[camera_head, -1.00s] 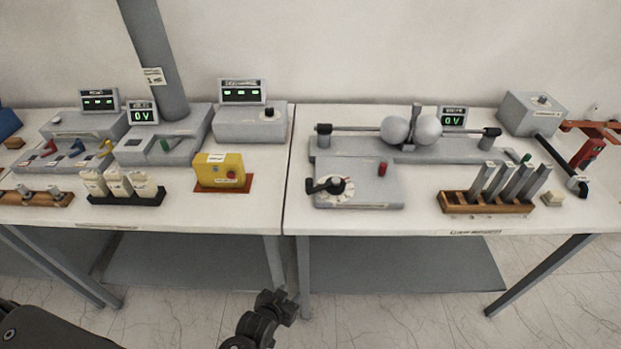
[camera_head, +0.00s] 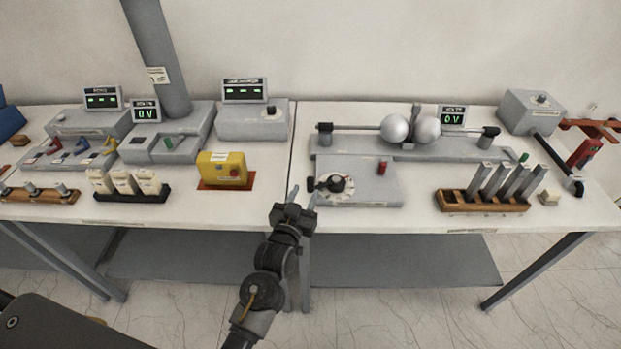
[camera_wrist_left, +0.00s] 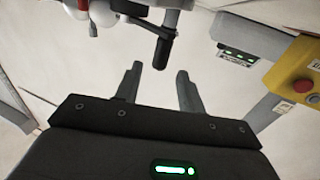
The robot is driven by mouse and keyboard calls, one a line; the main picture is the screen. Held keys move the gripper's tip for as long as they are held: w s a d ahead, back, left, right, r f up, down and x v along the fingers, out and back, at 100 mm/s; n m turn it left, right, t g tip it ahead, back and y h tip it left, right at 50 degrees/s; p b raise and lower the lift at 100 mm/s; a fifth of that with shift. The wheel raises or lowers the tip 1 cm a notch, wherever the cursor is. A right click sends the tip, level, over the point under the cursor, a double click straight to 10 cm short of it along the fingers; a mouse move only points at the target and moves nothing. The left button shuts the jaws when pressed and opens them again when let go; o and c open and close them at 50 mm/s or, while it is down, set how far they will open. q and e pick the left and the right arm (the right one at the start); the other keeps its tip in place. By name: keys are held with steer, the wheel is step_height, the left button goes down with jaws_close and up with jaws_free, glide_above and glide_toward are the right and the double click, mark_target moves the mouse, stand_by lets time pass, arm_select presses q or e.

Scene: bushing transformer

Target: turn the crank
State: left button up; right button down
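The crank (camera_head: 336,185) is a black arm on a white round dial, on top of a grey box at the front of the right table. Its black knob lies at the dial's left side. In the left wrist view the crank's dark handle (camera_wrist_left: 163,50) points toward the gap between the fingertips, and appears just beyond them. My left gripper (camera_head: 302,194) is at the front edge of the table, left of the crank. It is open and empty, apart from the handle. In the left wrist view its two fingers (camera_wrist_left: 158,78) stand apart. My right gripper is not in view.
Two grey spheres (camera_head: 411,129) on a rod stand behind the crank box (camera_head: 375,185). A yellow box (camera_head: 222,168) with a red button stands to the left. A wooden rack (camera_head: 482,202) with grey bars is to the right. Bare tabletop lies between the yellow box and the crank.

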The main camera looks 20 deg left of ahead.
mark_target(309, 184)
arm_select(q)
steer(key=w+p, duration=0.1)
steer(key=w, duration=0.4)
steer(key=shift+w+d, duration=0.1)
steer(key=shift+w, duration=0.3)
steer(key=shift+c, duration=0.2)
jaws_close()
